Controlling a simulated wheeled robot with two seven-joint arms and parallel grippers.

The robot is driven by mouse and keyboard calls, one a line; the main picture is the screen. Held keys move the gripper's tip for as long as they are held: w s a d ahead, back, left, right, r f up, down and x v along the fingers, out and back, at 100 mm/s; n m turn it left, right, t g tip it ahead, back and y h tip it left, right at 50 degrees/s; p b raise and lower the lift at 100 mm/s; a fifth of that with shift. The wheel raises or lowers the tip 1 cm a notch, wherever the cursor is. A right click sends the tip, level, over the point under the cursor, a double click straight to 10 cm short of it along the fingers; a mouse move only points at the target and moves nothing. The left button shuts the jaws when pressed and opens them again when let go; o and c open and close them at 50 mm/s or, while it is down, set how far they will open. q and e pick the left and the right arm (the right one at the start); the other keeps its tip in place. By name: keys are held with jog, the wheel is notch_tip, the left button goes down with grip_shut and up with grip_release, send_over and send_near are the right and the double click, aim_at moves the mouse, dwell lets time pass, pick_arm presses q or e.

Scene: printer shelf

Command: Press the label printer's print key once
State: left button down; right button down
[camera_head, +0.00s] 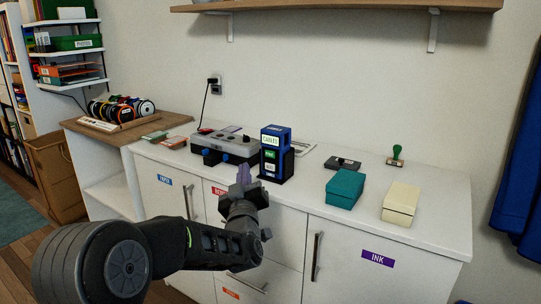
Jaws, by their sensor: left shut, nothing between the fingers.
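The label printer (288,165) is a blue and black upright device on the white counter, with a lit label screen (270,141) near its top. A green key (270,154) with small pale lettering sits below the screen, and another small marked area lies below that. I take the green key for the print key, but its lettering is too small to read. My left gripper (243,174) is shut and empty, pointing up just left of the printer and nearer to me. It appears apart from the printer. My right gripper is not in view.
A teal box (345,189), a cream box (401,203), a dark stamp pad (343,163) and a green-handled stamp (395,156) stand to the right. A wall shelf (340,6) hangs above.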

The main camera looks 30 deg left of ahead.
pick_arm(q)
jog(key=p, duration=0.1)
send_near(265, 151)
jog(key=a, duration=0.1)
jog(key=w+a+r, duration=0.1)
jog(key=a, duration=0.1)
jog(key=shift+w+a+r, duration=0.1)
jog(key=shift+w+a, duration=0.15)
jog(key=shift+w, duration=1)
dwell(1.0)
jog(key=shift+w+b, duration=0.3)
jog(key=shift+w, duration=0.1)
jog(key=shift+w+r, duration=0.1)
jog(key=shift+w, duration=0.25)
dwell(0.5)
jog(key=shift+s, duration=0.1)
jog(key=shift+s+b, duration=0.55)
jog(key=shift+s, duration=0.15)
